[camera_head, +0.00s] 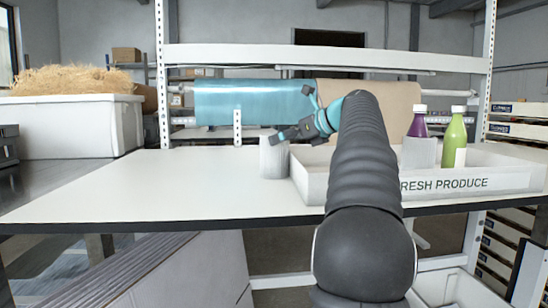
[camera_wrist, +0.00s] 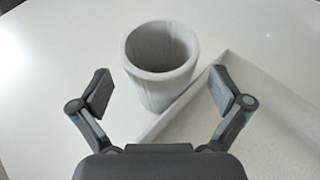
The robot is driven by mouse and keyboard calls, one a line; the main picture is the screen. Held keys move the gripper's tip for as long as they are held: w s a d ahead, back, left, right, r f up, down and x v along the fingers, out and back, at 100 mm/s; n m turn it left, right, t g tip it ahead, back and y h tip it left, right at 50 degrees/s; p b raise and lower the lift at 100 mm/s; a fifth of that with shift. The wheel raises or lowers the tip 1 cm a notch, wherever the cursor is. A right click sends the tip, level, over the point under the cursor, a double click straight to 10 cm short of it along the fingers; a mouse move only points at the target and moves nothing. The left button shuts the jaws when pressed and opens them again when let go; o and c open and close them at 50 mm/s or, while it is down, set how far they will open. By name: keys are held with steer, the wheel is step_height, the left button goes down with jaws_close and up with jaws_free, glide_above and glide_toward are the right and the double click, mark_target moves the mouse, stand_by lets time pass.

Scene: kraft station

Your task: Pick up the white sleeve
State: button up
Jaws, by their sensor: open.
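The white sleeve (camera_head: 273,158) is a short, hollow, pale cylinder standing upright on the white table, just left of the produce tray. In the wrist view the sleeve (camera_wrist: 160,68) shows its open top and lies ahead of my gripper, centred between the fingers. My gripper (camera_wrist: 158,92) is open and empty, with one finger on each side of the view. In the head view my gripper (camera_head: 290,132) is at the upper right of the sleeve, partly in front of its rim. I cannot tell there whether they touch.
The white "FRESH PRODUCE" tray (camera_head: 450,184) is close on the sleeve's right; its wall (camera_wrist: 185,100) also shows in the wrist view. Purple (camera_head: 418,122) and green (camera_head: 455,135) bottles stand in it. A straw-filled bin (camera_head: 70,125) is at left. The table's left (camera_head: 150,185) is clear.

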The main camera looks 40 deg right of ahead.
steer(key=x, duration=0.4)
steer(key=shift+w+f, duration=0.15)
steer(key=shift+f, duration=0.2)
steer(key=c, duration=0.6)
steer(key=shift+r, duration=0.15)
